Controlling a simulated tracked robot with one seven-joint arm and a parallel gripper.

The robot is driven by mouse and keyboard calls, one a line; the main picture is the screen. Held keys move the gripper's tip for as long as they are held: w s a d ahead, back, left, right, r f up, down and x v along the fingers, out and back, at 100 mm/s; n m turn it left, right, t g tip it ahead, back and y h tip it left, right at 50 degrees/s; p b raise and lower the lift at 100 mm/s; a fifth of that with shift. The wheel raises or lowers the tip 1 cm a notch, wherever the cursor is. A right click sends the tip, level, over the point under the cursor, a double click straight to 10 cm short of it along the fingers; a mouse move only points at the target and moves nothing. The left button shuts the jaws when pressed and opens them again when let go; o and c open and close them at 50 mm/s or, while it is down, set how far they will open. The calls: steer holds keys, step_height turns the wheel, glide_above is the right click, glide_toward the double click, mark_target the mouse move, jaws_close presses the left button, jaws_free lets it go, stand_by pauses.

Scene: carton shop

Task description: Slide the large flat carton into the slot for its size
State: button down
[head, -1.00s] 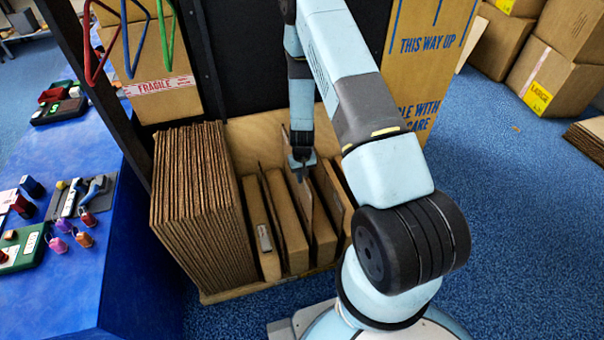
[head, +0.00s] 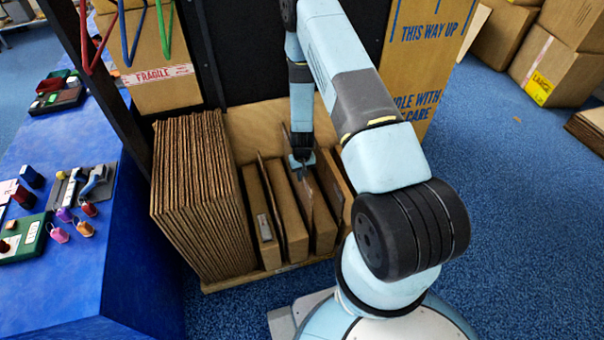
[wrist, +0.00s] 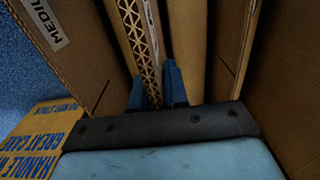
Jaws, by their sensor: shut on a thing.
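My gripper (head: 302,163) points down into a wooden rack (head: 270,274) with upright dividers. In the wrist view my gripper (wrist: 154,88) is shut on the large flat carton (wrist: 138,38), whose corrugated edge runs between the blue fingers. In the head view the flat carton (head: 311,195) stands upright and thin below the gripper, among the right-hand slots, partly hidden by my arm. Cardboard walls rise on both sides of it. A label beginning "MEDI" (wrist: 44,22) shows on the panel to the left in the wrist view. The carton's lower edge is hidden.
A thick stack of flat cartons (head: 203,195) fills the rack's left side. A blue table (head: 120,250) with small tools stands at the left. A tall printed carton (head: 422,60) is behind my arm. Open blue floor (head: 520,220) lies to the right.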

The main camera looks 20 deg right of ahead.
stand_by(0.3)
steer(key=c, duration=1.1)
jaws_free()
steer(key=shift+o, duration=0.2)
step_height(320, 180, up, 14)
steer(key=shift+w+r, duration=0.1)
steer(key=s+a+r+t, duration=0.1)
steer(key=s+r, duration=0.2)
steer(key=r, duration=1.4)
steer(key=s+r+t, duration=0.2)
steer(key=s+r, duration=0.1)
steer(key=r, duration=1.4)
steer(key=s+r+t, duration=0.1)
steer(key=s+r, duration=0.7)
steer(key=s, duration=0.4)
steer(key=s+d+r+t, duration=0.1)
steer(key=s+r, duration=0.8)
steer(key=s, duration=0.2)
steer(key=shift+s+t, duration=0.3)
steer(key=shift+s, duration=0.05)
